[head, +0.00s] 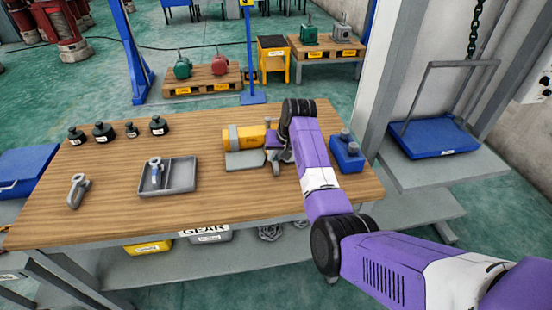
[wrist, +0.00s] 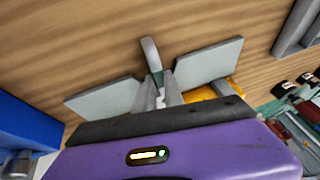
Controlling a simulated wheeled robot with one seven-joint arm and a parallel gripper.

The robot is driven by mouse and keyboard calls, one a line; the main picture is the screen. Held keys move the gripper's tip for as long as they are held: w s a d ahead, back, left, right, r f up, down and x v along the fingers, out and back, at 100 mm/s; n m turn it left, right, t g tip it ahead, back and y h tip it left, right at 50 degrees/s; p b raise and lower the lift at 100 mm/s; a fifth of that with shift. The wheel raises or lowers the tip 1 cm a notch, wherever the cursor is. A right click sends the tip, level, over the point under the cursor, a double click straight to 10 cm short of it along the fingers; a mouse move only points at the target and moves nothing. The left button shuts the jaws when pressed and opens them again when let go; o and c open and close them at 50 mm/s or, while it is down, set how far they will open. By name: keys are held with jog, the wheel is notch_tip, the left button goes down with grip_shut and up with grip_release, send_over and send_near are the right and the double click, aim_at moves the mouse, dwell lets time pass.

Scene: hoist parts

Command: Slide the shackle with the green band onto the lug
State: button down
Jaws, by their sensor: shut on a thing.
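My gripper (wrist: 160,92) is shut on a grey shackle (wrist: 150,50), whose green band shows beside the fingertips in the wrist view. In the head view my gripper (head: 276,148) is over the bench, at the right end of a yellow cylindrical body (head: 247,138). Flat grey plates lie on both sides of the fingers in the wrist view, the right one (wrist: 208,60) and the left one (wrist: 105,96). One plate (head: 245,161) also shows in front of the yellow body. I cannot make out the lug, or whether the shackle touches it.
A grey tray (head: 183,187) holds a blue-banded shackle (head: 155,170). Another grey shackle (head: 77,190) lies left on the bench. A blue block (head: 347,155) stands close to the right of my gripper. Several black weights (head: 103,132) stand at the back left. The front middle of the bench is clear.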

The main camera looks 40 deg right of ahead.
jog(key=shift+w+d, duration=0.2)
jog(key=shift+w, duration=0.05)
jog(key=shift+w+d+b, duration=0.15)
jog(key=shift+w+b, duration=0.1)
jog(key=shift+b, duration=0.2)
jog(key=c, duration=1.4)
grip_release()
jog(key=shift+o, duration=0.2)
jog(key=v, duration=0.7)
jog(key=shift+r, duration=0.4)
jog(key=shift+s, duration=0.15)
